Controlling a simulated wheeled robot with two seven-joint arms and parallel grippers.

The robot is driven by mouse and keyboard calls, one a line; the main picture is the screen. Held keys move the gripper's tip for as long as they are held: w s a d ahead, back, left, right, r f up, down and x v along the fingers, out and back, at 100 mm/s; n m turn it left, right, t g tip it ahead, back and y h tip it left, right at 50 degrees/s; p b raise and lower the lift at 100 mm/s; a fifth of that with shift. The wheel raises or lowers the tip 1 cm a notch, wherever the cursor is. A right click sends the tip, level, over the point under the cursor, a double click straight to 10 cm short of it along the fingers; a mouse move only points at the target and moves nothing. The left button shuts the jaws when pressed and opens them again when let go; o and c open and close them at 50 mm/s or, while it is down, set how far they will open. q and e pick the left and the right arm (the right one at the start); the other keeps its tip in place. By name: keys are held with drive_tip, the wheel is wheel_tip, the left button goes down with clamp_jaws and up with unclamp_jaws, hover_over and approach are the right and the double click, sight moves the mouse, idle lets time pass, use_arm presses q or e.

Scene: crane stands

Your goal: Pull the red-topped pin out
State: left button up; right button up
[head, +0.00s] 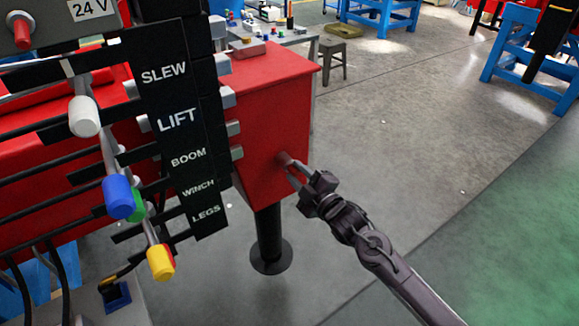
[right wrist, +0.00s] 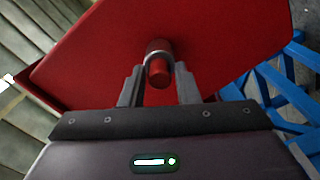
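The red-topped pin (head: 284,158) sticks out of the side of the red box beam. In the right wrist view its red end (right wrist: 159,72) shows, with a grey collar (right wrist: 158,46) around its base. My right gripper (head: 294,171) is at the pin. In the right wrist view the two fingers of this gripper (right wrist: 158,88) stand apart on either side of the red end, with a small gap showing at each side. The part of the pin inside the beam is hidden. My left gripper is not in view.
A lever panel (head: 187,130) marked SLEW, LIFT, BOOM, WINCH and LEGS stands at left, with coloured knobs. A red knob (head: 22,32) sits beside the 24 V label. A black leg (head: 269,235) stands under the red beam (head: 270,95). Open floor lies right.

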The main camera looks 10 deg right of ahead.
clamp_jaws()
drive_tip(key=shift+s, duration=0.1)
drive_tip(key=shift+s+d+r+p, duration=0.1)
drive_tip(key=shift+s+d+p, duration=0.15)
drive_tip(key=shift+s+p, duration=0.3)
drive_tip(key=shift+p+v, duration=1.45)
drive_tip(key=shift+v, duration=1.45)
